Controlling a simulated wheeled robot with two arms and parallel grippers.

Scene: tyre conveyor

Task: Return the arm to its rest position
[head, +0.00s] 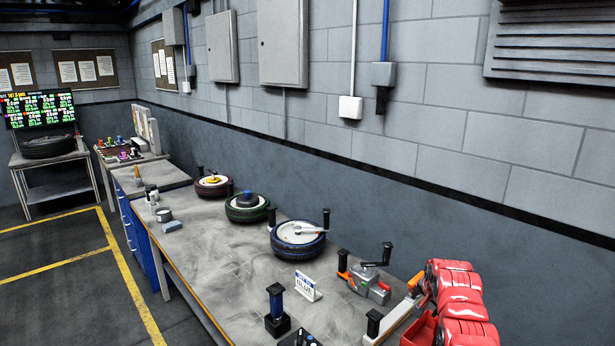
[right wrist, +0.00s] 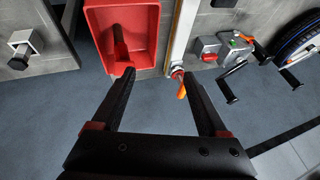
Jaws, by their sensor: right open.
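My right gripper (right wrist: 158,76) shows in the right wrist view with its two black fingers spread apart and nothing held between them. My right gripper cannot be made out in the head view. My left gripper and arm are not in view.
The long grey workbench (head: 205,250) carries a blue-rimmed wheel (head: 298,255), a green-rimmed wheel (head: 247,218) and a red-rimmed wheel (head: 212,192). A crank tool (head: 368,282) and red ribbed shapes (head: 460,300) are at right. The wall runs behind the bench. Floor at left is clear.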

